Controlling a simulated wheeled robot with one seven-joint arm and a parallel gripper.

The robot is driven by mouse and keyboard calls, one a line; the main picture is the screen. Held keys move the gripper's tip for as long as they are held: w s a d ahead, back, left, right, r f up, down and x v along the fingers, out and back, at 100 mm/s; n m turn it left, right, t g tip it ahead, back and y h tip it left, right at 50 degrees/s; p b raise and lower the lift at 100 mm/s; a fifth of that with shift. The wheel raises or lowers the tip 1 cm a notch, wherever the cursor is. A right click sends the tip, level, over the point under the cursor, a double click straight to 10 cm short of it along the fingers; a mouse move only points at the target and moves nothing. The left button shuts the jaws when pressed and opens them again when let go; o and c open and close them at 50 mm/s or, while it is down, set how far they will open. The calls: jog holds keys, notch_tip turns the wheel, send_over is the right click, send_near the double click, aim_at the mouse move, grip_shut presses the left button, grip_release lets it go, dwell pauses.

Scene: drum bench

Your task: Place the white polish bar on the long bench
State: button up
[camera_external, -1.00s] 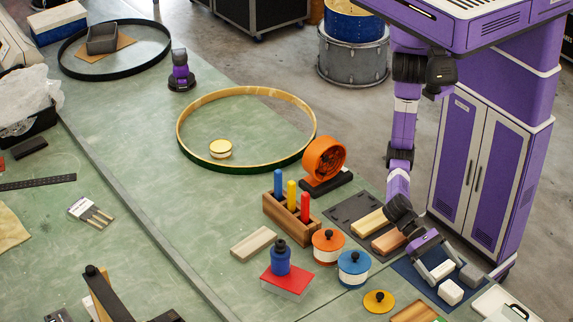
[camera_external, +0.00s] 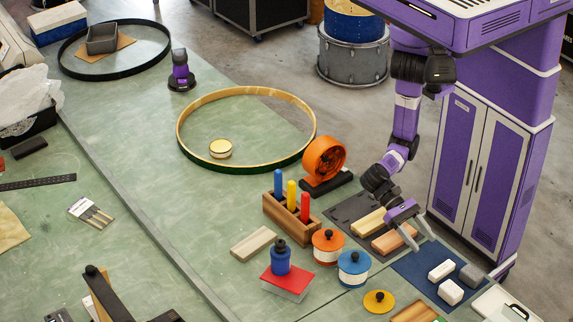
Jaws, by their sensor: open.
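Two white bars lie on a dark blue mat (camera_external: 415,270) at the lower right: one white bar (camera_external: 440,270) nearer the back and a blockier white bar (camera_external: 450,291) in front of it. I cannot tell which is the polish bar. My gripper (camera_external: 424,243) is open and empty, at the back left edge of the mat, apart from both bars. It is beside the reddish-brown block. The long bench (camera_external: 150,165) is the green-topped surface running diagonally through the view.
A grey block (camera_external: 471,276) lies beside the white bars. Tan (camera_external: 370,222) and reddish-brown (camera_external: 392,239) blocks lie on a dark mat. Orange (camera_external: 328,246) and blue (camera_external: 353,268) lidded pots and a peg rack (camera_external: 291,213) stand nearby. Bare green surface lies left of the hoop (camera_external: 180,145).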

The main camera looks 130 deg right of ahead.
jog(key=shift+c, duration=1)
